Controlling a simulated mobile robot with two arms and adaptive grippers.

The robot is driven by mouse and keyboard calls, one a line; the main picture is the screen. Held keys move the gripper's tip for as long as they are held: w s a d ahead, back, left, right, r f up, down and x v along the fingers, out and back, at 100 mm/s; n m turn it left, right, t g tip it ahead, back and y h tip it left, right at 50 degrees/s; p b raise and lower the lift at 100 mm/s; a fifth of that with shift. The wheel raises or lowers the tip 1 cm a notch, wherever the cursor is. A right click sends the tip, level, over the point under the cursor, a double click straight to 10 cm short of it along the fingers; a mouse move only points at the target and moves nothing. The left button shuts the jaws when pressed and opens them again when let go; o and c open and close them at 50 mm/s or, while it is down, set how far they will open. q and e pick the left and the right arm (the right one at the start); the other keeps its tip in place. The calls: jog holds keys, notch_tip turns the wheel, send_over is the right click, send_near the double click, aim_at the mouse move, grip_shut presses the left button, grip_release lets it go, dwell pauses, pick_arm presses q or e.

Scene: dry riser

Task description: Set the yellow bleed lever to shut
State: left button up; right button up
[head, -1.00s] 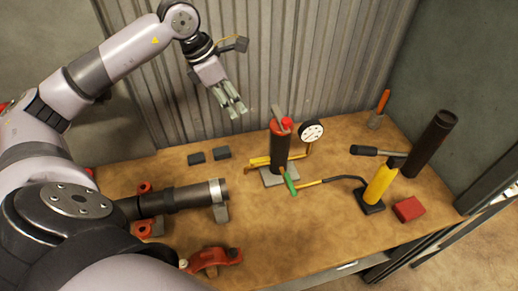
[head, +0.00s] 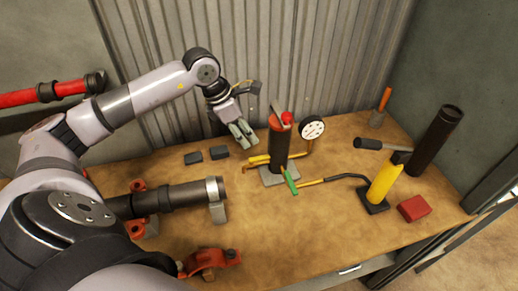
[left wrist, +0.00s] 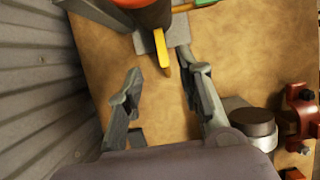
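The yellow bleed lever (head: 259,159) sticks out to the left, low on the black riser (head: 280,152) with the red top. In the left wrist view the lever (left wrist: 161,48) points toward my gripper, with its free end near the gap between the fingers. My left gripper (head: 243,134) is open and empty, above and behind the lever in the head view. Its two fingers (left wrist: 167,78) are spread apart in the left wrist view, and I see no contact with the lever. My right gripper is not in view.
A pressure gauge (head: 312,128) and a green-handled lever (head: 291,181) are at the riser. A yellow pump (head: 384,180), a red block (head: 413,208) and a dark tube (head: 434,140) stand right. A dark pipe (head: 180,197) lies left. The corrugated wall (head: 300,60) is behind.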

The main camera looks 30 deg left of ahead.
aim_at(262, 157)
pick_arm(q)
jog(key=p+x, duration=0.2)
jog(key=x, duration=0.7)
jog(key=shift+w+d+f, duration=0.1)
jog(key=shift+w+f, duration=0.05)
jog(key=shift+f, duration=0.3)
grip_shut()
